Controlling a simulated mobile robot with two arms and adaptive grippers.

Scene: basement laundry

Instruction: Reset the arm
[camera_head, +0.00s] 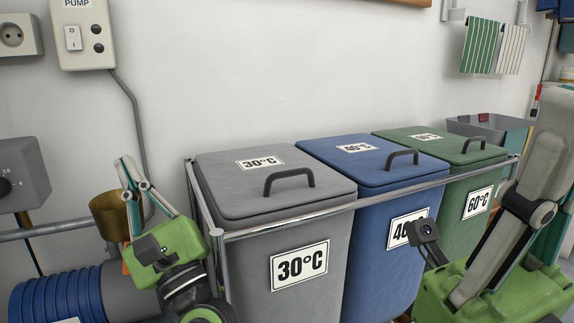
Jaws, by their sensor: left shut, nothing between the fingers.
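My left gripper (127,178) is at the lower left, with its fingers pointing up. It is shut and empty. It is to the left of the grey laundry bin, apart from its lid, and in front of a brass-coloured cylinder. My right gripper (508,235) is large and close at the lower right, in front of the green bin. The right edge of the picture cuts it off, and its fingertips cannot be made out.
Three lidded bins stand in a metal frame (330,209): grey 30°C (245,195), blue 40°C (370,175) and green 60°C (440,152). A pump switch box (83,35) is on the wall. A blue ribbed cylinder (62,297) lies lower left.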

